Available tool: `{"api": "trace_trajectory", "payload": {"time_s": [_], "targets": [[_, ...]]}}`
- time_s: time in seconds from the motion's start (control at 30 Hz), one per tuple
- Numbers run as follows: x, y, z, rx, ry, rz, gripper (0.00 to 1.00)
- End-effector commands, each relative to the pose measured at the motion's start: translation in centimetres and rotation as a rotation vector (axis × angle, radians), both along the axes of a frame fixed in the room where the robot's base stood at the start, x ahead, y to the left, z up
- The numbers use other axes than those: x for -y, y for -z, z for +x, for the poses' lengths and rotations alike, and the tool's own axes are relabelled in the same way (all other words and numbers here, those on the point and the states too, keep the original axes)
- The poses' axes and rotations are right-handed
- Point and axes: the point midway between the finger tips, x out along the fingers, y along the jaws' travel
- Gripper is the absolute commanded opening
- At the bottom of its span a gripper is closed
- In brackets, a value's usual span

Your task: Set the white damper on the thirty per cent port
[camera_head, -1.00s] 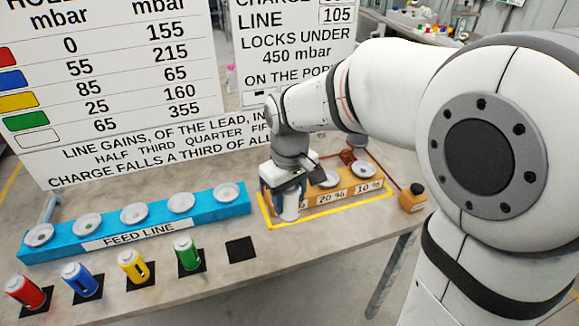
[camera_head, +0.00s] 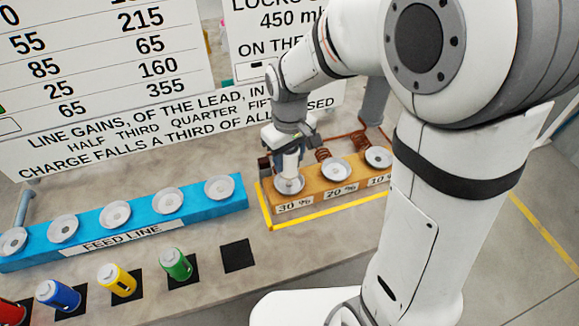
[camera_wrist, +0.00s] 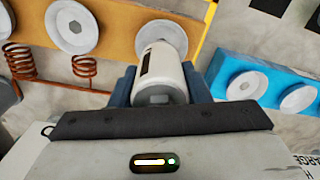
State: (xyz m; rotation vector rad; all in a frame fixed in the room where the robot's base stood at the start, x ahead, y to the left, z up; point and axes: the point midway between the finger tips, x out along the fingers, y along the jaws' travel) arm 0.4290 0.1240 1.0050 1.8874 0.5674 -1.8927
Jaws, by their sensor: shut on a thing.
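The white damper (camera_head: 291,166) is held upright by my gripper (camera_head: 288,157) over the thirty per cent port (camera_head: 289,187), the leftmost dish on the orange block (camera_head: 323,198). In the wrist view, the white damper (camera_wrist: 160,72) lies between the blue fingers of my gripper (camera_wrist: 158,88), shut on it. Its far end overlaps the port's pale dish (camera_wrist: 163,28). Whether it touches or is seated in the dish I cannot tell.
The 20 % port (camera_head: 336,170) and 10 % port (camera_head: 378,157) are empty. The blue feed line block (camera_head: 130,232) has several empty dishes. Blue, yellow and green (camera_head: 176,265) dampers stand in front, beside an empty black pad (camera_head: 237,256). Copper coils (camera_wrist: 85,67) stand behind the ports.

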Motion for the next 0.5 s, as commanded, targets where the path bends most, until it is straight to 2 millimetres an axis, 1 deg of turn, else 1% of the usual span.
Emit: {"api": "trace_trajectory", "payload": {"time_s": [0.3,0.5], "targets": [[-0.2,3.8,-0.1,0.0,-0.005,0.0,0.12],[-0.2,4.1,0.0,0.003,-0.006,0.001,0.12]]}}
